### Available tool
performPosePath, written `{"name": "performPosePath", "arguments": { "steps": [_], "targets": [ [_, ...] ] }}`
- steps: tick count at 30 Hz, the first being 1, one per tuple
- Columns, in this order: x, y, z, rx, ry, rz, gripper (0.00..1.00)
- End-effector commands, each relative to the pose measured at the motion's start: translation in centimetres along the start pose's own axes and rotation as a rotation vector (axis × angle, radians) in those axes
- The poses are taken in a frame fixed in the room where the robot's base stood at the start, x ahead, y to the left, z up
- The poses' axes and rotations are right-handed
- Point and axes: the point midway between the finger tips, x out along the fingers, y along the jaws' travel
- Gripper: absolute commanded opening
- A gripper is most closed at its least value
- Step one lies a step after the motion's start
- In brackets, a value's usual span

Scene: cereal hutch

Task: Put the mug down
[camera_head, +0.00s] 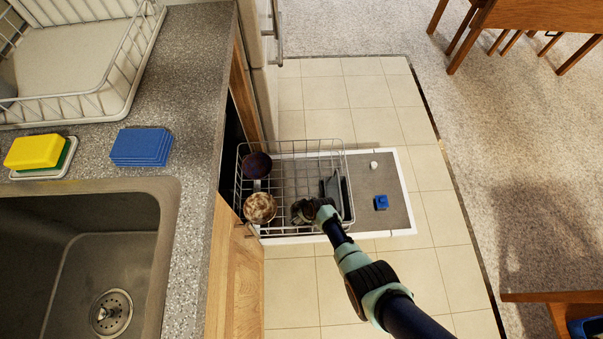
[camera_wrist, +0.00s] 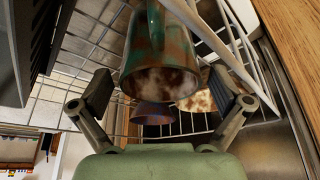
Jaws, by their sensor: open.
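In the head view my gripper (camera_head: 308,211) is low over the front right part of a wire dish rack (camera_head: 297,150). There the mug is mostly hidden by the gripper. I cannot tell whether the mug's base touches the rack wires.
A speckled cream-brown bowl (camera_head: 260,208) and a dark purple bowl (camera_head: 257,166) stand in the rack's left part. A dark grey basket (camera_head: 338,188) is at its right. The counter (camera_head: 190,110) edges the left.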

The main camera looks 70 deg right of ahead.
Motion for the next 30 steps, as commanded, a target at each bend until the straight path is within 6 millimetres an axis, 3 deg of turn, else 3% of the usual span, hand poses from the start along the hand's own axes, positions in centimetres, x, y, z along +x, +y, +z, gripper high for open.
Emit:
{"name": "performPosePath", "arguments": {
  "steps": [5,12,18,23,30],
  "targets": [
    [-0.6,0.0,-0.2,0.000,0.001,0.001,1.00],
    [-7.2,0.0,-0.5,0.002,0.001,0.001,1.00],
    [-11.2,0.0,-0.4,0.002,0.001,0.001,1.00],
    [-12.3,0.0,-0.2,0.000,0.000,0.000,1.00],
    [-12.3,0.0,-0.1,0.000,0.000,0.001,1.00]
  ]
}}
